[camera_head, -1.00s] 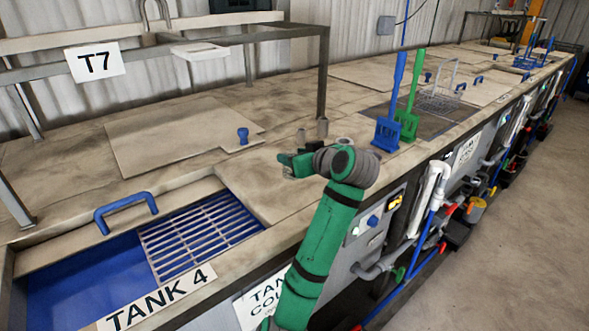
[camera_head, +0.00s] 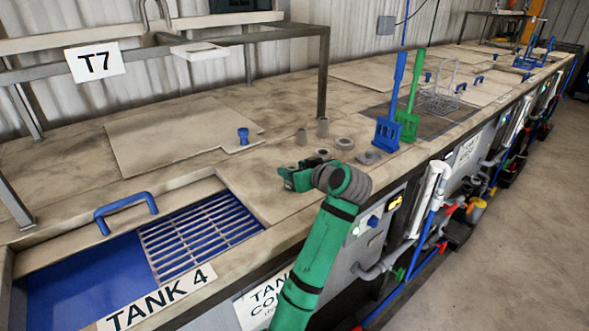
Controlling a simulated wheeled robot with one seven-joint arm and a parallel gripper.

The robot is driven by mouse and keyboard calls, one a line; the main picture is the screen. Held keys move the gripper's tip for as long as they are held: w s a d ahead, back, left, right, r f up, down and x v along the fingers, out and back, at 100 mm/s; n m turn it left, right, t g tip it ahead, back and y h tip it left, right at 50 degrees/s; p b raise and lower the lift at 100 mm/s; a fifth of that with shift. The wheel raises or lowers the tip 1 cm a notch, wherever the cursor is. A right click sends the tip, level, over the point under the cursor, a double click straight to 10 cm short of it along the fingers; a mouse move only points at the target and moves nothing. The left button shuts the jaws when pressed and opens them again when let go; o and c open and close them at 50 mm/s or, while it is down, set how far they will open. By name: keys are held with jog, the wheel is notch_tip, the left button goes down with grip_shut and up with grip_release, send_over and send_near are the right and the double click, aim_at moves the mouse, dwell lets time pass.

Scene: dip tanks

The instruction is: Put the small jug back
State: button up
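Several small grey pieces stand on the stained worktop beyond my gripper. Two look like upright cups or cylinders, one nearer (camera_head: 301,137) and one farther (camera_head: 322,127). Two look low and round: a ring-like piece (camera_head: 344,143) and a flatter piece (camera_head: 369,157). They are too small to tell whether any is the small jug. My gripper (camera_head: 287,177), with green fingers, is over the front of the worktop, left of my grey wrist. The view is too coarse to show the gap between its fingers or anything held there.
Open tank (camera_head: 85,275) with blue inside and a slatted grid (camera_head: 198,234) lies at front left. A lid with a blue knob (camera_head: 243,135) lies behind. Blue (camera_head: 388,133) and green (camera_head: 407,125) paddles stand upright to the right, near a wire basket (camera_head: 440,95). A metal frame (camera_head: 323,75) rises behind.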

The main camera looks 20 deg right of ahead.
jog(key=shift+o, duration=0.9)
jog(key=shift+a, duration=0.1)
jog(key=shift+s+r, duration=0.15)
jog(key=v, duration=1.1)
jog(key=shift+s+r, duration=0.15)
jog(key=shift+s, duration=0.15)
